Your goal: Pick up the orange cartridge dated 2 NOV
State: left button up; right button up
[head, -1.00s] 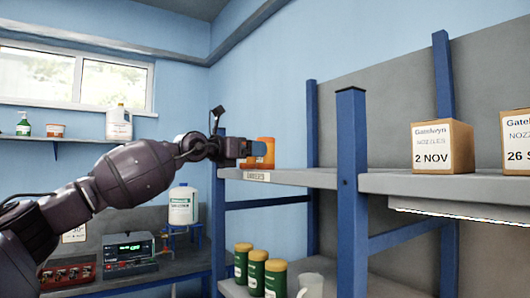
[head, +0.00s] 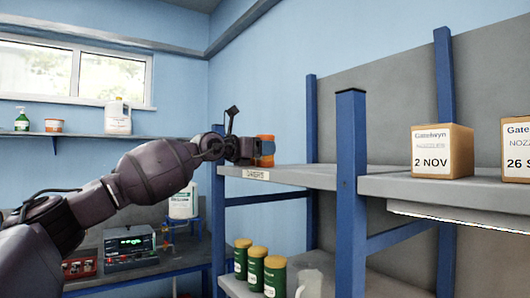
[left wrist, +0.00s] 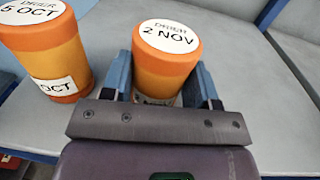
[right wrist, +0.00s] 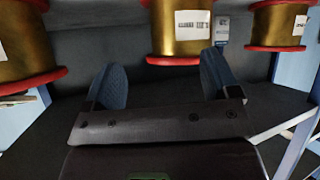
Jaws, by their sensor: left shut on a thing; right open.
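The orange cartridge dated 2 NOV (left wrist: 167,58) stands upright in the left wrist view, its white lid label reading "DRIER 2 NOV". My left gripper (left wrist: 165,85) is shut on it, with one blue finger on each side. In the head view my left gripper (head: 250,149) is at the left end of the shelf, and an orange cartridge (head: 266,145) shows partly behind it. A second orange cartridge (left wrist: 40,45), dated 5 OCT, stands to the left in the left wrist view. My right gripper (right wrist: 160,88) is open, with nothing between its fingers.
The grey shelf (head: 310,177) holds cardboard boxes (head: 442,151) at right, one also marked 2 NOV. Green yellow-lidded containers (head: 256,268) stand on a lower shelf. A blue post (head: 351,200) rises in front. Gold spools (right wrist: 180,28) with red rims are ahead of my right gripper.

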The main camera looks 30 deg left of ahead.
pick_arm(q)
jog(key=shift+r, duration=0.1)
notch_tip(320, 180, up, 20)
jog(key=p, duration=0.1)
jog(key=shift+f+p, duration=0.25)
jog(key=shift+p, duration=0.1)
